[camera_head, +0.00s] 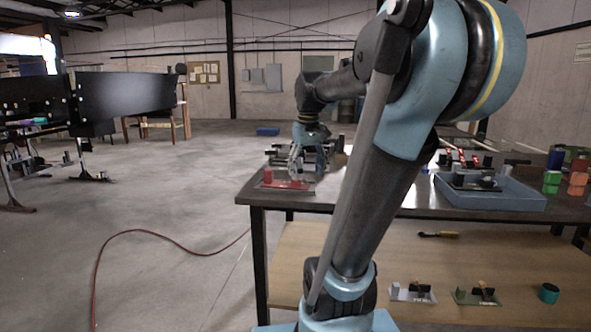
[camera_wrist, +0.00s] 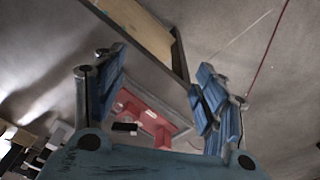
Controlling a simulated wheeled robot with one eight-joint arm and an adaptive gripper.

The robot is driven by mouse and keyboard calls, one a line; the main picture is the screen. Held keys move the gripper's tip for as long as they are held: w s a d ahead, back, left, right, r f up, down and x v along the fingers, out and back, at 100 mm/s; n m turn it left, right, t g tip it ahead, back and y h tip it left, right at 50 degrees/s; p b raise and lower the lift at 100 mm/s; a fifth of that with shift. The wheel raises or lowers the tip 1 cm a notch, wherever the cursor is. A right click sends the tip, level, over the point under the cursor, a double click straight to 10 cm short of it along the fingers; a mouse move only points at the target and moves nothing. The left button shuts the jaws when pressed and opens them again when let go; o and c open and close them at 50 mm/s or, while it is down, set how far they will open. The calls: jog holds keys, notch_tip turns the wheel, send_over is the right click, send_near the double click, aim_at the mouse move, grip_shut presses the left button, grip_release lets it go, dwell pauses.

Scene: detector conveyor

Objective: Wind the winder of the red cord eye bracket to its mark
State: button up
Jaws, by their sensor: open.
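The red cord eye bracket (camera_head: 285,184) lies near the left front corner of the table top, with a small red upright block at its left end. In the wrist view its red body (camera_wrist: 140,110) shows between and beyond the fingers, with a pale edge and a small dark part. My gripper (camera_head: 302,172) is over the right part of the bracket, pointing down. In the wrist view my gripper (camera_wrist: 160,88) has its blue fingers spread wide with nothing held. The winder and its mark cannot be made out; the gripper partly covers that side.
More dark parts stand behind the gripper on the table (camera_head: 390,206). A blue tray (camera_head: 490,200) with brackets is at the right, near green and orange blocks (camera_head: 577,180). The lower shelf (camera_head: 450,262) holds two brackets, a screwdriver-like tool and a teal cylinder (camera_head: 548,293). A red hose (camera_head: 130,232) crosses the floor.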

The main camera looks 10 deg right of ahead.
jog(key=w+r+n+g, duration=0.1)
jog(key=w+r, duration=0.5)
jog(key=w, duration=0.3)
jog(key=w+r+n, duration=0.1)
jog(key=w+r, duration=0.6)
jog(key=w, duration=0.2)
notch_tip(320, 180, down, 18)
jog(key=shift+w+r, duration=0.1)
jog(key=shift+r, duration=0.05)
jog(key=c, duration=1.1)
